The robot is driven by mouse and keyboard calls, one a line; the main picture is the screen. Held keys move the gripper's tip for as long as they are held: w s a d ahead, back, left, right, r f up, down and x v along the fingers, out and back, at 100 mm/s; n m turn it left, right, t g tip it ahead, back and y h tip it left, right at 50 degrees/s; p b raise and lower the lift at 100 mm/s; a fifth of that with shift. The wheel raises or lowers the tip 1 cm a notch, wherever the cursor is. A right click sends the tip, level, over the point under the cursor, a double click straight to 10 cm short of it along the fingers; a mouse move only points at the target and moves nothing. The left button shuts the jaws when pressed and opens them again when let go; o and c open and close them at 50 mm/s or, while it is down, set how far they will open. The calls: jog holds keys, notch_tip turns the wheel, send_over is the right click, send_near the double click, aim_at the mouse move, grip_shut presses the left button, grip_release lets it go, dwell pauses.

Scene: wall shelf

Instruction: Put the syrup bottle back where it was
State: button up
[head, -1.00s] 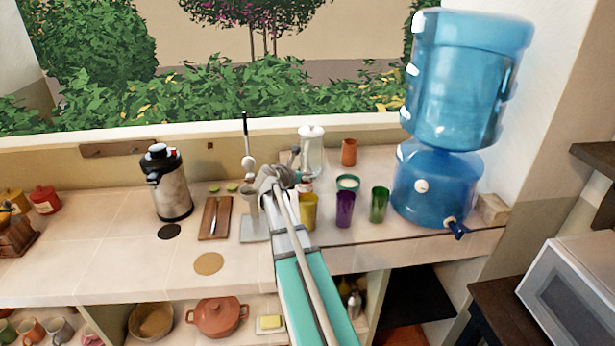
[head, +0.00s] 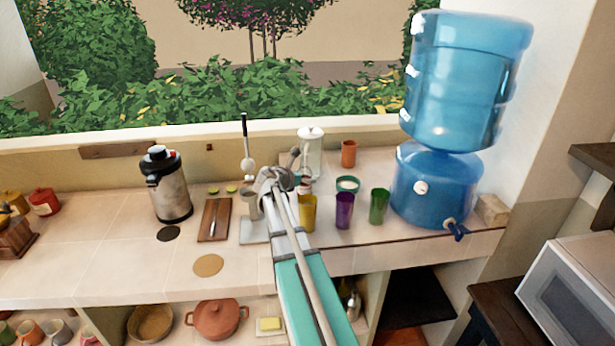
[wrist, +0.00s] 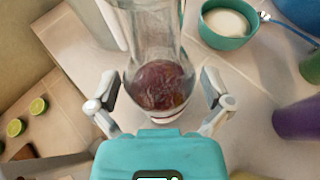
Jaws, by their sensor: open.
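The syrup bottle is clear glass with dark red syrup at its base. In the wrist view the bottle (wrist: 157,85) stands upright between the two fingers of my gripper (wrist: 160,100), with visible gaps at both sides. Its top is cut off there. In the head view the clear bottle (head: 312,153) with a white top appears to be the same one, standing at the back of the tiled counter, its lower part partly hidden by my gripper (head: 296,170). My gripper is open around it.
A bowl (head: 347,184) stands right of the bottle. A pale mug (head: 251,203) and cutting board (head: 214,220) are left. The blue water dispenser (head: 435,190) is far right.

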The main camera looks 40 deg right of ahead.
jog(key=shift+r, duration=0.15)
jog(key=shift+s+a+r, duration=0.1)
jog(key=shift+a, duration=0.05)
jog(key=p+v, duration=0.4)
jog(key=v, duration=0.7)
jog(key=shift+a+p, duration=0.35)
jog(key=shift+r, duration=0.1)
jog(key=s+a+f+m+g+y, duration=0.1)
jog(key=s+a+f+m+y, duration=0.2)
jog(key=a+m, duration=0.4)
jog(key=s+a+f+m+g+y, duration=0.1)
jog(key=s+a+f+m+y, duration=0.3)
jog(key=a, duration=0.9)
jog(key=s+a+f+m+g+y, duration=0.1)
jog(key=s+a+f+m+y, duration=0.3)
jog(key=a+m, duration=0.5)
jog(key=s+a+y, duration=0.2)
jog(key=s, duration=0.1)
jog(key=shift+f+m, duration=0.25)
jog(key=shift+m, duration=0.05)
